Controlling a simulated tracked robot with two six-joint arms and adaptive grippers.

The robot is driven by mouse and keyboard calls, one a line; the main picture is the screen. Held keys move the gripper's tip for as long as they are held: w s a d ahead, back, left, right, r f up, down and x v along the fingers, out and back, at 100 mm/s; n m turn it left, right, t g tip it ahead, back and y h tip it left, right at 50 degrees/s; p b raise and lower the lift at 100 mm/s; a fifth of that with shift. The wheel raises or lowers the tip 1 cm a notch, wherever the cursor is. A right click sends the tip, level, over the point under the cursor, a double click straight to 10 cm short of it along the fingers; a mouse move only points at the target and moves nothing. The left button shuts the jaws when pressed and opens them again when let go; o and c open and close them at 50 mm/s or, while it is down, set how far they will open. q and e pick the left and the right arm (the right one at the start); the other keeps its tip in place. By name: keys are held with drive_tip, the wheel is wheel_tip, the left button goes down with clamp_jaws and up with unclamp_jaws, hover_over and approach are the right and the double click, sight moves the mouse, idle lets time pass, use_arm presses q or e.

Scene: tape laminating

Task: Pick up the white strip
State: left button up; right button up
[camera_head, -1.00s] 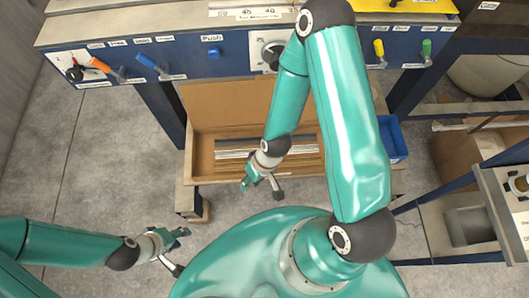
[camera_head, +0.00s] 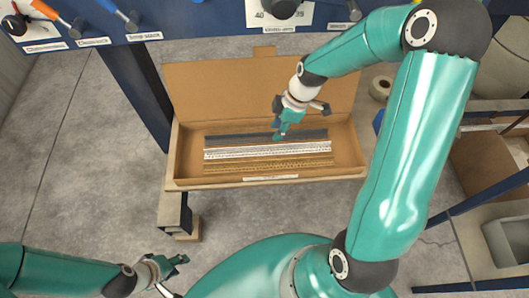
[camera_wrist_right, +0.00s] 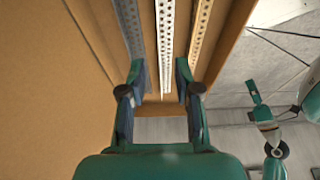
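The white strip (camera_head: 267,151) lies in an open cardboard box, between a dark strip (camera_head: 225,141) and a gold-brown strip (camera_head: 270,164). My right gripper (camera_head: 287,124) is over the box, near the dark strip, pointing down. In the right wrist view the gripper (camera_wrist_right: 160,80) is open and empty, with the white strip (camera_wrist_right: 165,40) running between its fingers in the picture. The dark strip shows on the left there and the gold-brown one on the right. Height above the strips is hard to judge. My left gripper (camera_head: 177,275) is open and empty, over bare floor.
The cardboard box (camera_head: 173,160) has side walls around the strips and a raised back flap. A blue workbench (camera_head: 215,22) stands behind it. Grey floor (camera_head: 90,150) is clear on the left.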

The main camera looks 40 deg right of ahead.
sight(266, 149)
drive_tip(key=x, duration=0.9)
drive_tip(key=shift+w+d+b, duration=0.1)
drive_tip(key=shift+w+b, duration=0.05)
drive_tip(key=shift+b, duration=0.2)
drive_tip(key=shift+r, duration=0.1)
clamp_jaws()
